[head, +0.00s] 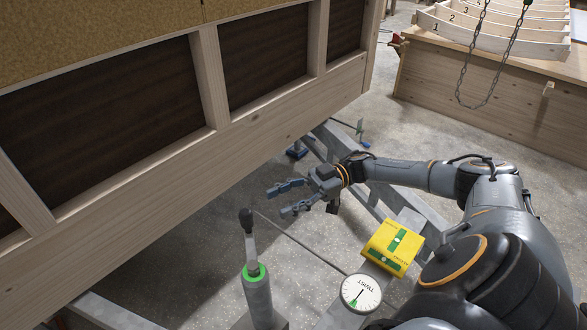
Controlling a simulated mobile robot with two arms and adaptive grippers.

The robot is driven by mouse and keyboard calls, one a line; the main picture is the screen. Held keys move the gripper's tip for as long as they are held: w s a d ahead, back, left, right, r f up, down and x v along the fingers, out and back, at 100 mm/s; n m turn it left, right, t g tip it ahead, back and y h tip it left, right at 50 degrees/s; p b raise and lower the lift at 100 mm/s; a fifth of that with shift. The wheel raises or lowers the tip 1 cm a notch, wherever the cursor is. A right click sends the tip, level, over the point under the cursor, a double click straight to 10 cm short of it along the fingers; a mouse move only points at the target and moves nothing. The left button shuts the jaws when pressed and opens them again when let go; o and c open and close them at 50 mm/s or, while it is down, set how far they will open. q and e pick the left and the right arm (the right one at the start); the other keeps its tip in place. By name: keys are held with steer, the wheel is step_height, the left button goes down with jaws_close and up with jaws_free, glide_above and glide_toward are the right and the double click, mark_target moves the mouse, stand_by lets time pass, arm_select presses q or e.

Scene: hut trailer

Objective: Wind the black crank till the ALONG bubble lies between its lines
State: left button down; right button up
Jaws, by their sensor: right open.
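A crank with a black knob (247,221) on a grey upright arm stands on a grey jack post (257,295) with a green collar, low in the middle. My right gripper (278,202) is open and empty. It appears above and to the right of the knob, fingers pointing left, apart from it in the picture. A yellow level box (385,250) with two green vials sits on the grey frame at the right. The vial lettering and the bubbles' positions are too small to read surely. My left gripper is out of view.
A round white TWIST dial (361,293) lies beside the level. A thin rod (300,245) runs between knob and dial. A timber-framed wall panel (190,165) overhangs the left. A blue fitting (297,152) sits farther back. A wooden bench (490,85) and chain (486,95) are behind.

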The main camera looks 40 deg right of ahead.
steer(key=shift+s+d, duration=0.15)
steer(key=shift+d, duration=0.6)
steer(key=shift+s+d, duration=0.15)
steer(key=shift+d, duration=0.55)
